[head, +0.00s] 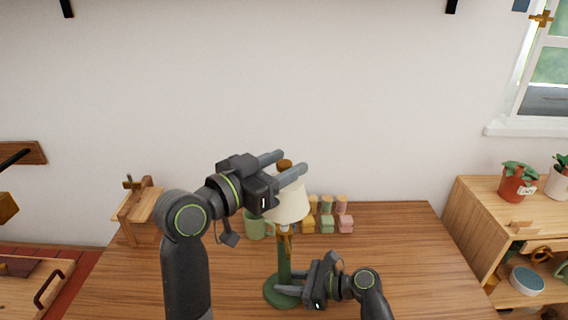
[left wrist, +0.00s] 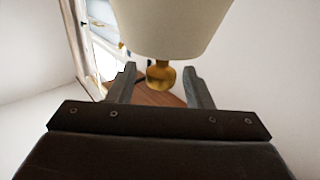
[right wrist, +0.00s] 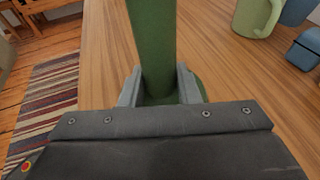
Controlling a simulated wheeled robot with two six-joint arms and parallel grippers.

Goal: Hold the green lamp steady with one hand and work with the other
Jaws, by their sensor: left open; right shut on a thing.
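The green lamp stands upright on the wooden table, with a round green base (head: 280,297), a green stem (head: 284,262) and a cream shade (head: 289,205). A brown-gold knob (head: 285,164) tops the shade. My left gripper (head: 284,164) is open at the knob, one finger on each side. The left wrist view shows the knob (left wrist: 160,75) between the fingertips, with a gap at each side, beside the shade (left wrist: 172,25). My right gripper (head: 280,283) is shut on the lower stem just above the base; the stem (right wrist: 153,45) fills its jaws in the right wrist view.
A green mug (head: 256,226) stands behind the lamp, left of several small coloured blocks (head: 327,223). A wooden stand (head: 138,207) is at the table's back left. A wooden shelf (head: 490,212) with potted plants is at the right. The table's right part is clear.

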